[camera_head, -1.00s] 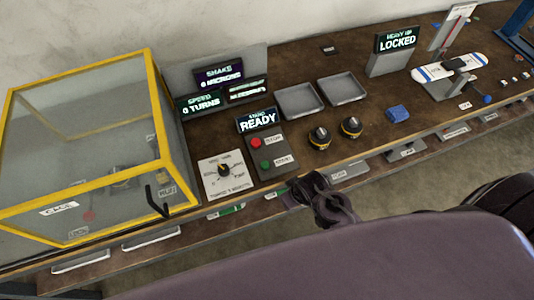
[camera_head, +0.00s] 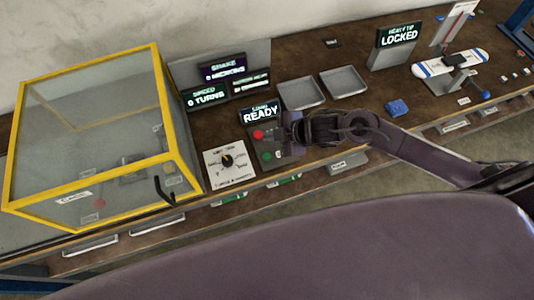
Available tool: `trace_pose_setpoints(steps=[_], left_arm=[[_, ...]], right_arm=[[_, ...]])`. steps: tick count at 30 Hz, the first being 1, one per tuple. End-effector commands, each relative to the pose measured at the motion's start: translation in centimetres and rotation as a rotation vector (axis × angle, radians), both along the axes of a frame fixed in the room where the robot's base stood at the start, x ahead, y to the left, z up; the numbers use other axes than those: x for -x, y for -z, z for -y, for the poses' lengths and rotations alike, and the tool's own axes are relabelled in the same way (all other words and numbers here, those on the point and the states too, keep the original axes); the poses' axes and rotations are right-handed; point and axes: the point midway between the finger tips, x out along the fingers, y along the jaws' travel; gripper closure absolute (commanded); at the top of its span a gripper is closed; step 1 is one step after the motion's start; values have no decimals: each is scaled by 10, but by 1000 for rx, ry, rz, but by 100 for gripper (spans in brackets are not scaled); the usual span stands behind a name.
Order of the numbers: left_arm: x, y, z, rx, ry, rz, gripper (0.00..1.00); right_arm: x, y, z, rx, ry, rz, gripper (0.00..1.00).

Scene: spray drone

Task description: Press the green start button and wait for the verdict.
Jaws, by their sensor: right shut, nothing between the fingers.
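The green button (camera_head: 267,156) sits on the grey control box (camera_head: 285,155), below the red button (camera_head: 258,134). The display (camera_head: 260,115) behind the box reads READY. My right gripper (camera_head: 292,130) is shut and empty, just right of the buttons and over the right part of the box. It looks apart from the green button; its height above the box is hard to tell. It hides the button labels. My left gripper is not in view.
A yellow-framed clear cage (camera_head: 88,135) with a black handle stands on the left. A dial panel (camera_head: 230,165) lies beside the control box. Two grey trays (camera_head: 343,83) and a blue object (camera_head: 397,108) are farther right. A display (camera_head: 399,36) reads LOCKED.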

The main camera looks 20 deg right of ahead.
Motion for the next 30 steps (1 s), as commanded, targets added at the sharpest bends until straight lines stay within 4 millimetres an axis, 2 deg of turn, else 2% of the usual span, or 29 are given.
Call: trace_pose_setpoints(steps=[11,17,25,30], left_arm=[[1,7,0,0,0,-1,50],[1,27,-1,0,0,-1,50],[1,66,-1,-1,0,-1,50],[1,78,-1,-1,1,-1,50]], right_arm=[[0,7,0,-1,4,0,100],[0,28,0,0,4,0,100],[0,68,0,0,4,0,100],[0,84,0,-1,3,-1,100]])
